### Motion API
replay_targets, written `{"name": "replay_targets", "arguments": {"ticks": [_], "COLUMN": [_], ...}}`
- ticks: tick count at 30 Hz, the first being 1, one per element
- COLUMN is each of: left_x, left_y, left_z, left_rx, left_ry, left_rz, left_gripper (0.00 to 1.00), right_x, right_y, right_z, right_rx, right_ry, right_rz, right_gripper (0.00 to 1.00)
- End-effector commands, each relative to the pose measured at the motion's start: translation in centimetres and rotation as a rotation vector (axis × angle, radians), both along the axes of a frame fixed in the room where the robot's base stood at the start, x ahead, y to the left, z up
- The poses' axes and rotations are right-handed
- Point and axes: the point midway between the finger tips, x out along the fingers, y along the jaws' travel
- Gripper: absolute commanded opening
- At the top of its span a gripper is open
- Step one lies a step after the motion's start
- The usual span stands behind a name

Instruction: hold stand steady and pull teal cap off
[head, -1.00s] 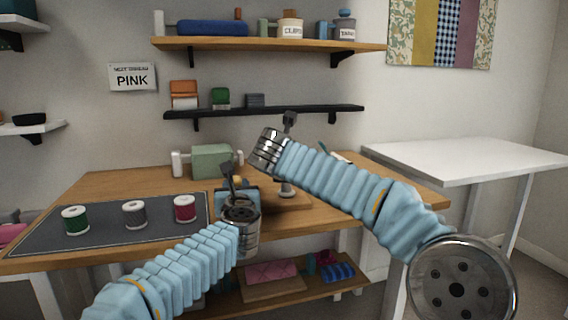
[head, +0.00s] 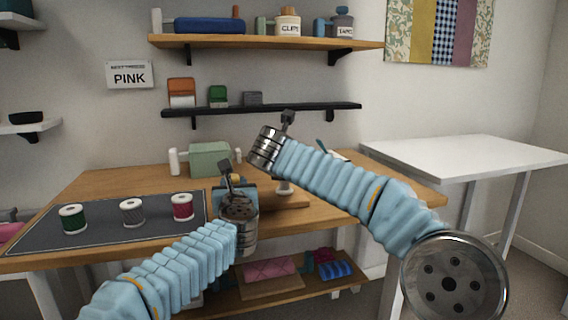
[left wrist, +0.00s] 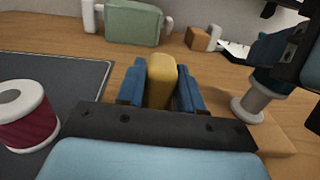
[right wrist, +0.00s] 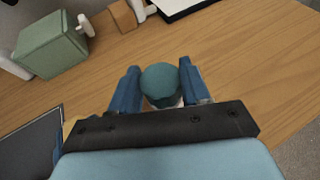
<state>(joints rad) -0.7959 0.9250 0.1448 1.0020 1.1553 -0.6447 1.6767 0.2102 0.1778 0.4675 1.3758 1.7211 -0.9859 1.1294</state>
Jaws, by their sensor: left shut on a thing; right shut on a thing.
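My left gripper (left wrist: 160,95) is shut on a yellow block-shaped part (left wrist: 161,78), seen between its blue fingers in the left wrist view. I take this to be part of the stand, whose wooden base (left wrist: 284,135) shows at the right. My right gripper (right wrist: 160,88) is shut on the round teal cap (right wrist: 161,80). Something pale shows just under the cap. In the left wrist view a pale, flared post (left wrist: 249,104) stands below the right gripper's dark fingers. In the head view my left gripper (head: 227,172) partly hides the stand, and the right arm hides the cap.
A dark mat (head: 100,235) on the wooden table holds green (head: 73,219), grey (head: 133,212) and crimson (head: 183,207) thread spools. A green sewing-machine-like box (head: 210,159) stands behind. A white table (head: 460,155) is at right. Shelves hang above.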

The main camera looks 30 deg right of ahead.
Motion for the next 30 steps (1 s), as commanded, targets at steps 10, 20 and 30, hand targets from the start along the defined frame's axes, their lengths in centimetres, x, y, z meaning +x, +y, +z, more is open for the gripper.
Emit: {"name": "replay_targets", "arguments": {"ticks": [10,20,30], "left_x": [0.0,0.0,0.0], "left_y": [0.0,0.0,0.0], "left_z": [0.0,0.0,0.0], "left_rx": [0.000,0.000,0.000], "left_ry": [0.000,0.000,0.000], "left_rz": [0.000,0.000,0.000], "left_gripper": [0.00,0.00,0.00], "right_x": [0.0,0.1,0.0], "right_y": [0.0,0.0,0.0], "right_z": [0.3,1.8,2.9], "right_rx": [-0.001,0.000,-0.001], "right_ry": [-0.001,-0.001,-0.001], "right_rz": [0.000,0.000,0.000], "right_gripper": [0.09,0.09,0.09]}}
